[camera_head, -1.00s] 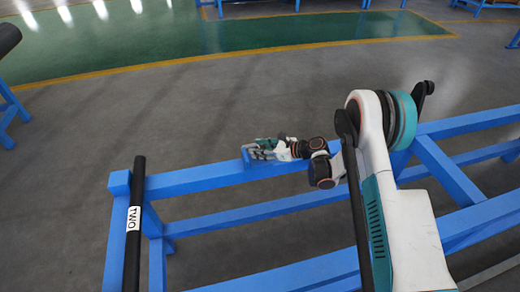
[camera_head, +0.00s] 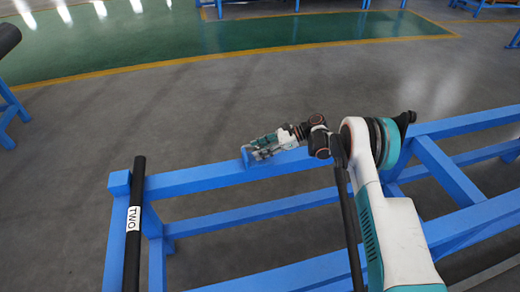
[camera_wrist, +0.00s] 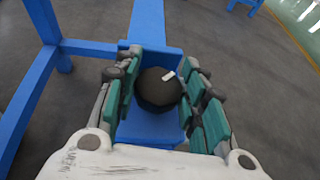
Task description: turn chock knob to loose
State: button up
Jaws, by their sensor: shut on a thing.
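The chock knob (camera_wrist: 158,88) is dark and rounded, with a small white mark on its top right. In the wrist view it sits between the two green-padded fingers of my gripper (camera_wrist: 160,92), which is shut on it. The knob stands against a blue chock block (camera_wrist: 150,125). In the head view my gripper (camera_head: 260,149) is at the blue chock on the far rail, and the knob is hidden behind the fingers there.
The blue rack (camera_head: 200,178) has long rails running left to right. A black bar (camera_head: 135,225) labelled "TWO" lies across its left end.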

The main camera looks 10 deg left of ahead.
dwell(0.3)
jog(key=o, duration=1.1)
jog(key=v, duration=1.2)
